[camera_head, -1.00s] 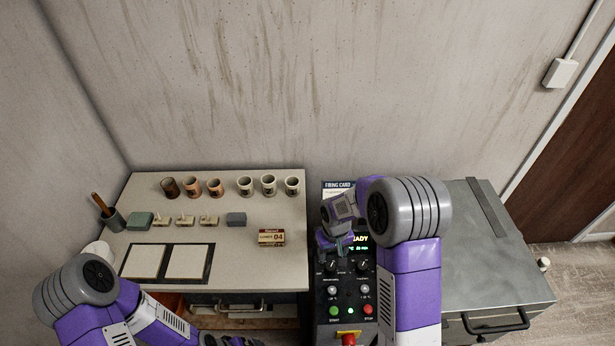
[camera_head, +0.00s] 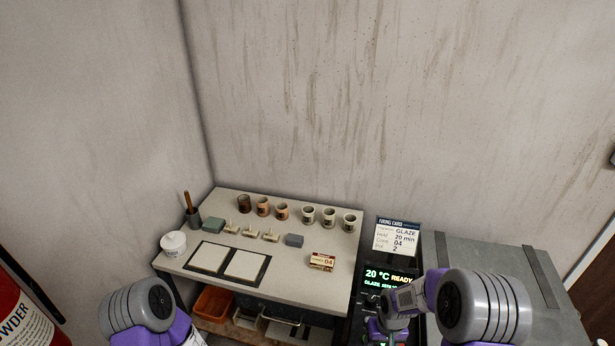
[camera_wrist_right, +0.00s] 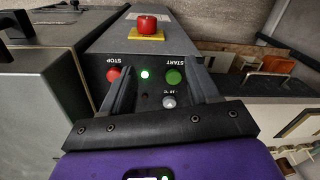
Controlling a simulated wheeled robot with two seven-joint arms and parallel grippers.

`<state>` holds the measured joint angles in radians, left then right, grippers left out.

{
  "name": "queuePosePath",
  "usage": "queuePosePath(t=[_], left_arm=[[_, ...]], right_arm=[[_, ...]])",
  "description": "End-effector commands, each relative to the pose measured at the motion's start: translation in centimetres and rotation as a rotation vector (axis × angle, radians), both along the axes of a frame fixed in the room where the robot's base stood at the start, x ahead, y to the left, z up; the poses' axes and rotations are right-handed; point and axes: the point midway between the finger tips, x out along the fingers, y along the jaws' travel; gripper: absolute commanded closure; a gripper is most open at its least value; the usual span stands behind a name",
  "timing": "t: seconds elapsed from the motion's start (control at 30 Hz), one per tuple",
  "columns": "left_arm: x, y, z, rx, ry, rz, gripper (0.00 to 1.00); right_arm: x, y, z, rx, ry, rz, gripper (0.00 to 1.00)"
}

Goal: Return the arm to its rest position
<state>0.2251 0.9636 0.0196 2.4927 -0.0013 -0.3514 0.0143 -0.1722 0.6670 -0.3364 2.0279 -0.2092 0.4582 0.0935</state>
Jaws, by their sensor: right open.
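My right arm (camera_head: 480,305) comes in from the lower right of the head view, bent over the control panel. Its gripper (camera_wrist_right: 160,85) is open in the right wrist view, with nothing between the fingers. Beyond the fingers are the panel's red STOP button (camera_wrist_right: 113,74), a lit green lamp (camera_wrist_right: 145,74) and the green START button (camera_wrist_right: 174,76). I cannot tell whether the fingers touch the panel. My left arm (camera_head: 140,308) shows at the lower left of the head view; its gripper is out of view.
The panel display (camera_head: 388,276) reads 20 °C READY, below a firing card (camera_head: 397,238). A worktable (camera_head: 330,262) with several cups, a cone box (camera_head: 321,261) and two white tiles stands left. A grey cabinet (camera_head: 490,252) stands right. A red emergency button (camera_wrist_right: 147,24) sticks up.

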Motion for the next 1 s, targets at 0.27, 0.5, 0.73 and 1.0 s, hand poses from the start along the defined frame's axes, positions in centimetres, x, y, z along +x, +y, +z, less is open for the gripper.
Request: queuePosePath(t=[0.27,0.5,0.73,1.0], left_arm=[[0.1,0.0,-0.6,0.000,-0.002,0.000,0.00],[0.1,0.0,-1.2,0.000,-0.002,0.001,0.00],[0.1,0.0,-1.6,0.000,-0.002,0.001,0.00],[0.1,0.0,-1.6,0.000,-0.002,0.001,0.00]], right_arm=[[-4.5,3.1,-6.3,0.110,0.013,-0.041,0.40],[-11.0,7.2,-11.3,0.239,0.020,-0.137,0.40],[-15.1,9.7,-12.7,0.308,0.008,-0.221,0.40],[-15.4,9.9,-12.8,0.313,0.005,-0.228,0.40]])
